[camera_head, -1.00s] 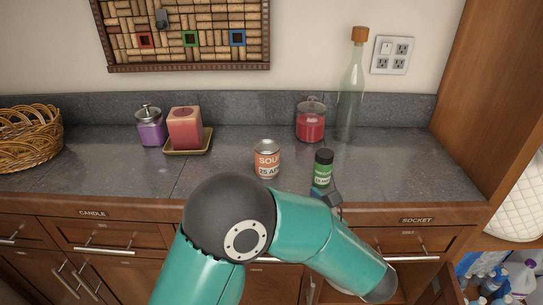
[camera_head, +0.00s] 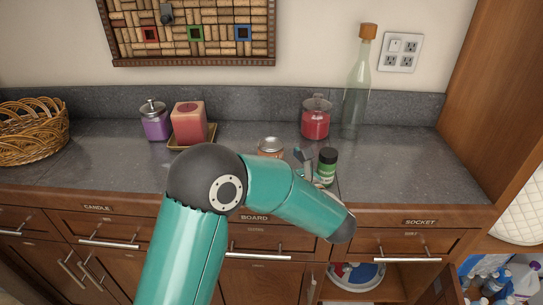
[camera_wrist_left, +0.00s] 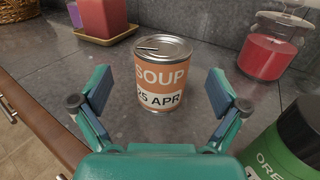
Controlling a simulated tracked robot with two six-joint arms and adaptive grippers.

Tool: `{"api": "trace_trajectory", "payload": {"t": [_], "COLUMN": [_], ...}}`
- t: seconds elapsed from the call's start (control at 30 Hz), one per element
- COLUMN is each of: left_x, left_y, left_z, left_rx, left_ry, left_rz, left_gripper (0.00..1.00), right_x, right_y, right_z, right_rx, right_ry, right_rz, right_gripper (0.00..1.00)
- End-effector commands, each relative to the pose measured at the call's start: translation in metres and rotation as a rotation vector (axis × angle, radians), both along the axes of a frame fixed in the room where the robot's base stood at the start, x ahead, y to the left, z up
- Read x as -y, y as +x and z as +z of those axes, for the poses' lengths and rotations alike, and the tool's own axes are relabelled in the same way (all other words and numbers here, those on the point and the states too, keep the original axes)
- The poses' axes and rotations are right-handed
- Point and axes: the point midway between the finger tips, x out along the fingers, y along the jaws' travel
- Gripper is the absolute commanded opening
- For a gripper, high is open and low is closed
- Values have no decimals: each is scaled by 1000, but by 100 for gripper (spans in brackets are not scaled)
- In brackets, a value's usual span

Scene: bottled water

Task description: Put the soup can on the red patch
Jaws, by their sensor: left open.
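The soup can (camera_head: 270,146) stands upright on the grey counter, its lower part hidden behind my left arm in the head view. In the left wrist view the orange and white soup can (camera_wrist_left: 162,78) stands ahead, between the lines of the two fingers. My left gripper (camera_wrist_left: 162,92) is open and empty, just short of the can. In the head view the left gripper (camera_head: 304,157) shows only partly, just right of the can. A small red-edged square (camera_head: 150,34) on the cork wall board is the red patch I see. My right gripper is not in view.
A green-labelled jar (camera_head: 326,168) stands close right of the gripper. A red glass jar (camera_head: 316,120) and a tall bottle (camera_head: 355,95) stand behind. A pink candle (camera_head: 189,122), purple jar (camera_head: 155,122) and basket (camera_head: 30,132) are left. The counter's right end is clear.

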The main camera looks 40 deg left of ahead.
Motion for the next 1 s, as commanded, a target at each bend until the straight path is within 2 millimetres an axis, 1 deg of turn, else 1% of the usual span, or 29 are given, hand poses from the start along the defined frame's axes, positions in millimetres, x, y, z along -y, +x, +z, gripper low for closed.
{"api": "trace_trajectory", "payload": {"t": [0.23,0.4,0.67,0.77,1.0], "left_x": [-26,-42,-44,-44,-44], "left_y": [16,24,26,26,26], "left_z": [2,0,0,0,0], "left_rx": [-1,0,0,0,0], "left_ry": [0,-1,-1,-1,-1], "left_rz": [5,3,1,1,1], "left_gripper": [98,98,98,83,43], "right_x": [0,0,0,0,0], "right_y": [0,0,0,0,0], "right_z": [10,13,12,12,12], "right_rx": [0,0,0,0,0], "right_ry": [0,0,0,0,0], "right_rz": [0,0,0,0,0], "right_gripper": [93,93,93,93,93]}}
